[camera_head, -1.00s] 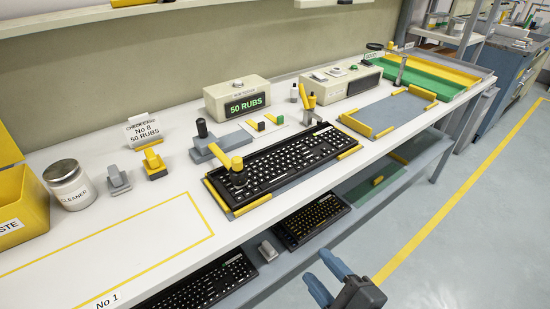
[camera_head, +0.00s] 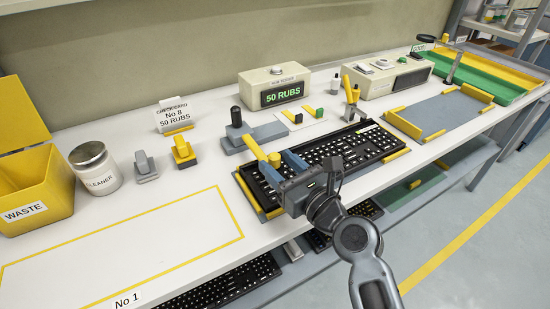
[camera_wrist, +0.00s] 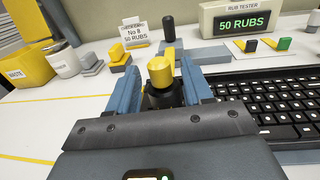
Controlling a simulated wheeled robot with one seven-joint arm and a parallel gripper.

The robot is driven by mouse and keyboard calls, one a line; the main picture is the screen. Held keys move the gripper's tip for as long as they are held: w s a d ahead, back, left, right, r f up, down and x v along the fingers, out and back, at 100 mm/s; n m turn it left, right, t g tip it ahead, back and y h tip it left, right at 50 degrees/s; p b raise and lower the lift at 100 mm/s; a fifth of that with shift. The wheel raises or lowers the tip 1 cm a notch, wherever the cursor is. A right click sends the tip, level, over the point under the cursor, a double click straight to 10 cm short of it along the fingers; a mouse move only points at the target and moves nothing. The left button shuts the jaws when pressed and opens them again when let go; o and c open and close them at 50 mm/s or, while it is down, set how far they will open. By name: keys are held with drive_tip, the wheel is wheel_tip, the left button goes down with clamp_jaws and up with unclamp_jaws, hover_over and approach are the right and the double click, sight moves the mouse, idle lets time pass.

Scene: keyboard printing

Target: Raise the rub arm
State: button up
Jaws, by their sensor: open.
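The rub arm (camera_head: 254,146) is a yellow bar running from the grey rub tester base (camera_head: 250,133) to a yellow-topped knob over the left end of the black keyboard (camera_head: 335,146). The base carries a black upright post. In the wrist view the yellow-topped knob (camera_wrist: 160,70) with its dark lower part lies between my two blue fingers. My gripper (camera_head: 281,160) is open around the knob, with no clear grip on it. The knob's underside and its contact with the keyboard are hidden. The tester display (camera_head: 283,94) reads 50 RUBS.
A yellow stamp-like block (camera_head: 183,152) and a grey one (camera_head: 145,167) stand left of the tester. A cleaner jar (camera_head: 95,167) and a yellow waste bin (camera_head: 38,190) are further left. The outlined area (camera_head: 120,245) is clear. A tool cup (camera_head: 351,108) stands behind the keyboard.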

drive_tip(key=shift+x, duration=1.1)
clamp_jaws()
